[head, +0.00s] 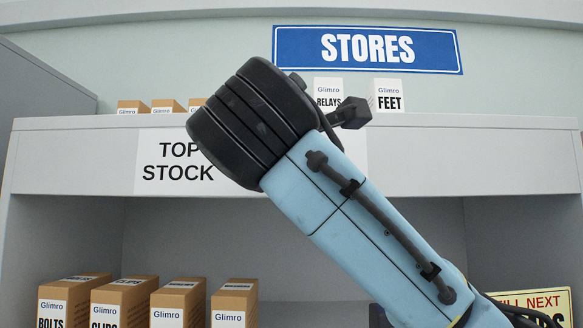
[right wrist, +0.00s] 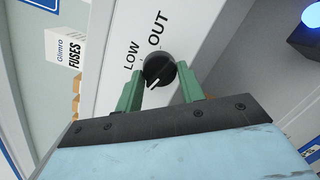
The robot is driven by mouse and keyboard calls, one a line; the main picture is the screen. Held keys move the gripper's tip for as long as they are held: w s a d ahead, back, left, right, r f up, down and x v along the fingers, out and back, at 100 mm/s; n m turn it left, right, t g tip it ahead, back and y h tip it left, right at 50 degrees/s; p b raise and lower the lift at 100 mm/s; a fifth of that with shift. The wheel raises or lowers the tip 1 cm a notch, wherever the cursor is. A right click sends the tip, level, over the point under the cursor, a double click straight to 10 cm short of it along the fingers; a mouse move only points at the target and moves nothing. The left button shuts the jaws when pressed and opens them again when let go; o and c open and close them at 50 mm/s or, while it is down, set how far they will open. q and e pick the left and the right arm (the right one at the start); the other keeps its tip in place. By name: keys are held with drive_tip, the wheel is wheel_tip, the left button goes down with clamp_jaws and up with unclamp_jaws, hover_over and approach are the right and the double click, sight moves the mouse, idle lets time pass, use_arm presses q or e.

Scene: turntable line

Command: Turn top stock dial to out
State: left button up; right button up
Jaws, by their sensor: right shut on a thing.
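The top stock dial (right wrist: 158,68) is a round black knob with a white pointer mark, on a pale panel in the right wrist view. The words LOW (right wrist: 131,55) and OUT (right wrist: 157,30) are printed beside it. The mark points to the lower left of the picture, at neither word. My right gripper (right wrist: 159,74) has its two green fingers on either side of the knob, shut on it. In the head view my right arm crosses the TOP STOCK sign (head: 178,162) and hides the dial and the gripper. My left gripper is not in view.
Several Glimro boxes (head: 178,302) stand in the shelf bay below the sign. RELAYS (head: 328,88) and FEET (head: 388,96) boxes stand on top. A FUSES box (right wrist: 68,52) and a blue lamp (right wrist: 311,17) show in the right wrist view.

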drive_tip(key=shift+m, duration=0.5)
drive_tip(key=shift+c, duration=0.2)
drive_tip(key=m+y+b, duration=0.1)
drive_tip(key=m+b, duration=0.1)
drive_tip(key=m, duration=0.6)
drive_tip(key=m+y+b, duration=0.1)
drive_tip(key=m+y, duration=0.1)
drive_tip(key=m, duration=0.6)
drive_tip(key=m+y+b, duration=0.1)
drive_tip(key=m+b, duration=0.1)
drive_tip(key=m, duration=0.6)
drive_tip(key=shift+d+r+g+b, duration=0.2)
drive_tip(key=shift+d+g+b, duration=0.1)
drive_tip(key=shift+d+g, duration=0.1)
drive_tip(key=shift+m, duration=0.3)
drive_tip(key=o, duration=1)
